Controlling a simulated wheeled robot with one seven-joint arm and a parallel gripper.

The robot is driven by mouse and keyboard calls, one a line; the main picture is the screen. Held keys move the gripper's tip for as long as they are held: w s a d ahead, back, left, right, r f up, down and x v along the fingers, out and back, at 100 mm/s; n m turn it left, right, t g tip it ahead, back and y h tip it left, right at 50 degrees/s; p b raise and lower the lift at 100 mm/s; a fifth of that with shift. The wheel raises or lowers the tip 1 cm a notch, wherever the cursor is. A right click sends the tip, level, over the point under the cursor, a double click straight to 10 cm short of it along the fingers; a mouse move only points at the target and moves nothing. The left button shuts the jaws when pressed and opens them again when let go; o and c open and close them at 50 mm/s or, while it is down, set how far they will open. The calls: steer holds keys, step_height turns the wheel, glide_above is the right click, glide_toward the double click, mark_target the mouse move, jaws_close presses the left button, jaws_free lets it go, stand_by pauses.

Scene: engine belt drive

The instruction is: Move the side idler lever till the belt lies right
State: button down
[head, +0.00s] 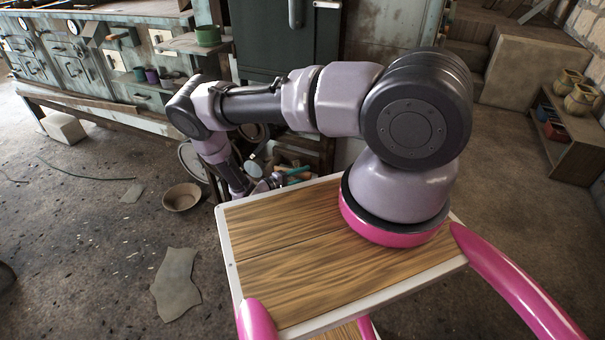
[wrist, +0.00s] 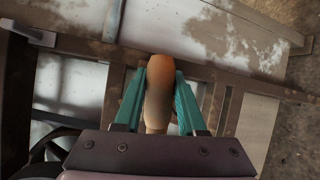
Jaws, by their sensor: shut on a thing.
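My gripper (wrist: 160,85) has two teal fingers, one on each side of an orange-tan, rounded handle (wrist: 160,88) in the wrist view. The fingers are shut on this handle, which looks like the grip of the side idler lever. The rest of the lever is hidden behind the handle and the gripper. In the head view my gripper (head: 297,173) shows only in part, low beside the wooden-topped cart. A dark curved wheel or pulley rim (wrist: 50,148) shows at the lower left of the wrist view. I cannot make out the belt or how it lies.
Brown frame bars and worn pale panels (wrist: 85,85) surround the handle in the wrist view. In the head view a bowl (head: 183,197) and a flat grey scrap (head: 176,284) lie on the floor. A workbench (head: 120,85) stands at the back left.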

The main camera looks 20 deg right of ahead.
steer(key=c, duration=0.5)
jaws_free()
steer(key=shift+a, duration=0.1)
steer(key=v, duration=1)
steer(key=shift+a, duration=0.35)
steer(key=shift+s+r, duration=0.1)
